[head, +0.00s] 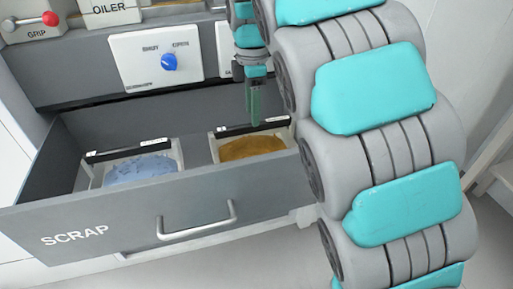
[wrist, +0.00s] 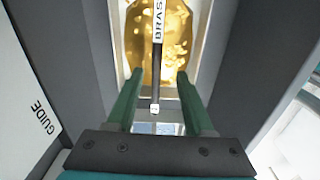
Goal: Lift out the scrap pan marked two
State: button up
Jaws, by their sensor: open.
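Two scrap pans sit in the open scrap drawer (head: 130,220). The left pan (head: 143,168) holds blue-grey scrap, and the right pan (head: 252,147) holds gold-coloured scrap. Each has a dark bar handle with white label patches along its back edge. I can read no "two" on either. My gripper (head: 255,120) points down at the right pan's handle. In the wrist view, the open green fingers (wrist: 157,80) stand on either side of the black handle (wrist: 157,65), whose label begins "BRAS". Gold scrap (wrist: 175,35) shows beyond.
The drawer's front wall has a metal handle (head: 197,221). Above the drawer is a white panel with a blue knob (head: 169,62). Higher up are a red-knobbed grip control (head: 49,18) and the oiler label (head: 109,9). My arm hides the drawer's right end.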

aim_at(254, 132)
jog(key=shift+w+a+f, duration=0.1)
jog(key=shift+a+f, duration=0.1)
jog(key=shift+f, duration=0.25)
jog(key=f, duration=0.7)
jog(key=shift+w+d+f, duration=0.15)
jog(key=shift+w+d, duration=0.05)
jog(key=shift+d, duration=0.1)
grip_shut()
dwell(0.9)
